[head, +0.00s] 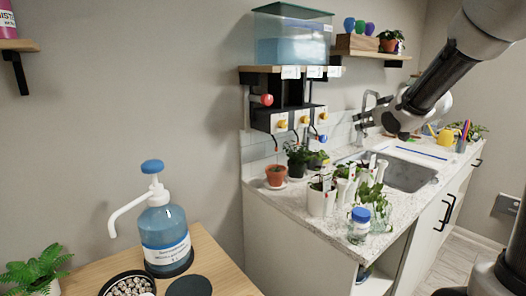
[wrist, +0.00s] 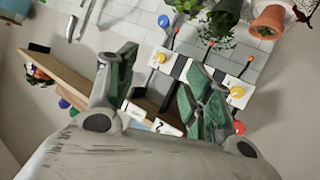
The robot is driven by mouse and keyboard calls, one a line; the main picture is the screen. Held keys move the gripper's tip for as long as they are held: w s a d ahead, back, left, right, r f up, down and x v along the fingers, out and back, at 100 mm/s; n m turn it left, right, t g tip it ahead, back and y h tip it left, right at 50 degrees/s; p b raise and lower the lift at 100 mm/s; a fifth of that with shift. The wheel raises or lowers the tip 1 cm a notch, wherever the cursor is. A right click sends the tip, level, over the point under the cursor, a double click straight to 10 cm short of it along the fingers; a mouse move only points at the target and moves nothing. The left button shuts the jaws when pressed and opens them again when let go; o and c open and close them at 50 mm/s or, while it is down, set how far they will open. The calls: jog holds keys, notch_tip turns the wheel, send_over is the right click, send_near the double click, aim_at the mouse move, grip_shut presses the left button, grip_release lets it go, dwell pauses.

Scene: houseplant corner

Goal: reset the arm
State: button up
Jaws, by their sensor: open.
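My arm reaches in from the upper right of the head view. My gripper (head: 368,116) is in the air in front of the wall, above the counter and near the sink. In the wrist view my gripper (wrist: 163,62) has its two green-padded fingers spread apart with nothing between them. The wrist picture is turned upside down. Beyond the fingers it shows the valve rack with yellow knobs (wrist: 237,92), which also shows in the head view (head: 282,124).
A water tank (head: 292,40) stands on the wall shelf. Potted plants, white pots (head: 320,202) and a blue-lidded jar (head: 359,226) crowd the counter's front. The sink (head: 405,175) lies behind them. A pump bottle (head: 165,235) stands on the wooden table at left.

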jog(key=s+f+m+g, duration=0.1)
jog(key=s+f+g, duration=0.2)
jog(key=s, duration=1.5)
jog(key=s+f+m+g+h, duration=0.1)
jog(key=s+f+g, duration=0.3)
jog(key=s, duration=1.5)
jog(key=shift+s+m+g, duration=0.3)
jog(key=shift+m+g, duration=0.3)
jog(key=shift+g, duration=0.6)
